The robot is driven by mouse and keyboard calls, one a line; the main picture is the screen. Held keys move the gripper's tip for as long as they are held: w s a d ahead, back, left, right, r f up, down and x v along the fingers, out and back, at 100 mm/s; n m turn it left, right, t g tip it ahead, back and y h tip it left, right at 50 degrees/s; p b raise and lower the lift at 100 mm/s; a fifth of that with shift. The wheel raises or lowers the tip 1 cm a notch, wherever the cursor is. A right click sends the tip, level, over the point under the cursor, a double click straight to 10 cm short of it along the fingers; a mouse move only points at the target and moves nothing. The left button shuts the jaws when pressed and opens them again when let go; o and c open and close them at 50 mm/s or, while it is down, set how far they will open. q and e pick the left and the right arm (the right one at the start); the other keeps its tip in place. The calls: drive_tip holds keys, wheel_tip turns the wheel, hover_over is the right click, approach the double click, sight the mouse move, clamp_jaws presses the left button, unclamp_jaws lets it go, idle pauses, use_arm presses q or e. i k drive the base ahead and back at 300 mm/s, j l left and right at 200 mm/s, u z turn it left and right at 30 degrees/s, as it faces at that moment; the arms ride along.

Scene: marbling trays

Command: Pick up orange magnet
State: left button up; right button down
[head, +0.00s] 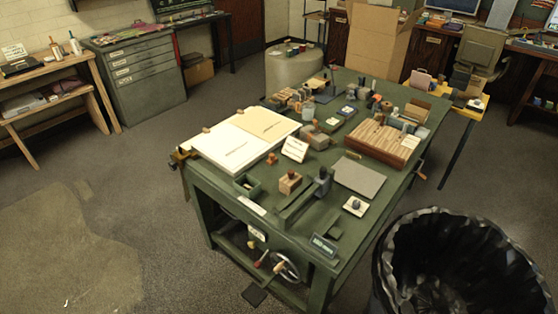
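No gripper of mine is in view. A green worktable (330,228) stands in the middle of the head view. A small orange-brown piece (272,159) lies on it, just right of a large open book (244,140). Another orange-brown piece (181,154) sits at the table's left corner, beside the book. Both are too small to tell whether either is the orange magnet. A wooden block with a dark knob (289,184) stands nearer the front edge.
The tabletop is crowded with small blocks, a striped wooden box (383,142) and a grey plate (359,178). A black-lined bin (455,262) stands at the right front. A cardboard box (372,40) is behind. The floor (140,195) at left is open.

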sight(272, 159)
drive_tip(key=i+j+u, duration=0.25)
drive_tip(key=i+j, duration=0.15)
drive_tip(key=i+j+u, duration=0.2)
drive_tip(key=i, duration=0.25)
drive_tip(key=i+j+u, duration=0.25)
drive_tip(key=i+j, duration=0.1)
drive_tip(key=i, duration=0.1)
